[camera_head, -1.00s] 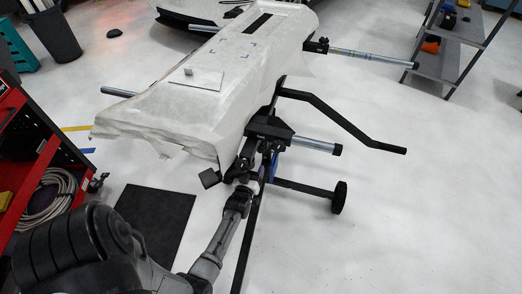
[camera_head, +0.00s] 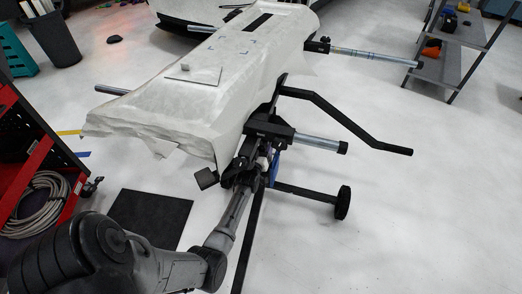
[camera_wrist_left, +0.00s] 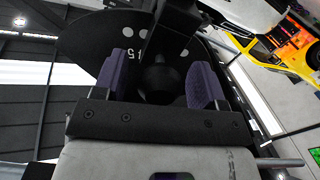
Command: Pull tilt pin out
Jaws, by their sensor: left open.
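In the left wrist view a dark rounded knob, seemingly the tilt pin (camera_wrist_left: 164,78), lies between the two purple finger pads of my left gripper (camera_wrist_left: 162,82). The pads stand apart, with gaps beside the knob. Behind it is a dark curved tilt plate (camera_wrist_left: 98,40) with light round spots and a number. In the head view my left gripper (camera_head: 247,166) is at the stand's dark tilt joint (camera_head: 254,147), below the covered panel. The pin is hidden there by the gripper and joint. My right gripper is out of view.
A white-wrapped panel (camera_head: 190,110) lies on the stand. A bent black bar (camera_head: 345,122) and a wheeled leg (camera_head: 310,193) extend right. A red cart (camera_head: 22,185) with a coiled hose stands left. Floor is clear at the lower right.

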